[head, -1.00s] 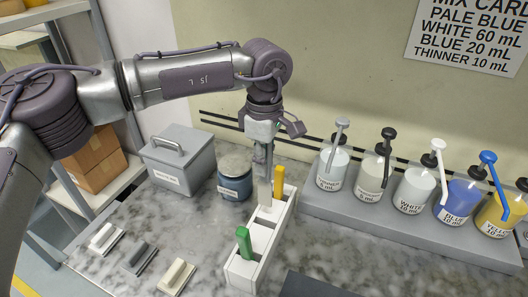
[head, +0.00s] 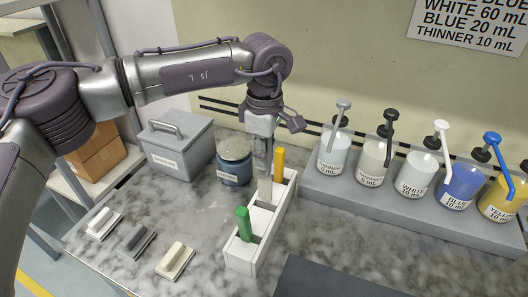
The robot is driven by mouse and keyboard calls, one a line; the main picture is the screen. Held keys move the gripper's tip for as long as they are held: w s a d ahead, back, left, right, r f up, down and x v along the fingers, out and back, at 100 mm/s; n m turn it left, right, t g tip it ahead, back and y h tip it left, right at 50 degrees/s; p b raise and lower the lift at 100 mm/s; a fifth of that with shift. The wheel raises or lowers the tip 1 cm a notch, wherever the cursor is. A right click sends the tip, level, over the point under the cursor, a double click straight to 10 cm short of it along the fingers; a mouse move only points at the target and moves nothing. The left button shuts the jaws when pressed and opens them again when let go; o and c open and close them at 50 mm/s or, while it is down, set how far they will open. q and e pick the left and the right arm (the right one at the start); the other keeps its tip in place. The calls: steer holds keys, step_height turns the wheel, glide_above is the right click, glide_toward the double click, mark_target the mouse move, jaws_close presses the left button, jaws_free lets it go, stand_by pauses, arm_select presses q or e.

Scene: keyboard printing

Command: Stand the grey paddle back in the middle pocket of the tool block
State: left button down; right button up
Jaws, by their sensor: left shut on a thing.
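The white tool block (head: 240,258) stands on the marble bench, running from front left to back right. A green-handled paddle (head: 243,225) stands in its front pocket and a yellow-handled one (head: 279,165) in its back pocket. My left gripper (head: 261,163) points down over the block, beside the yellow handle, and is shut on the grey paddle (head: 265,188). The grey paddle is upright at the middle pocket, between the other two. Its lower end is at the pocket; I cannot tell how deep it sits. My right gripper is not in view.
A blue-grey tin (head: 235,168) stands just left of the block, with a grey lidded box (head: 178,152) beyond. Pump bottles stand on a grey shelf (head: 400,213) at right. Several small pads lie at front left. A dark panel (head: 320,280) lies at front right.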

mark_target(264, 184)
arm_select(q)
steer(key=shift+f+b, duration=1.25)
steer(key=shift+f, duration=0.6)
steer(key=shift+f+b, duration=2)
steer(key=shift+f, duration=0.7)
steer(key=c, duration=0.9)
jaws_free()
steer(key=shift+c, duration=0.2)
steer(key=shift+r, duration=0.1)
steer(key=shift+r+p, duration=2.45)
steer(key=shift+r, duration=2)
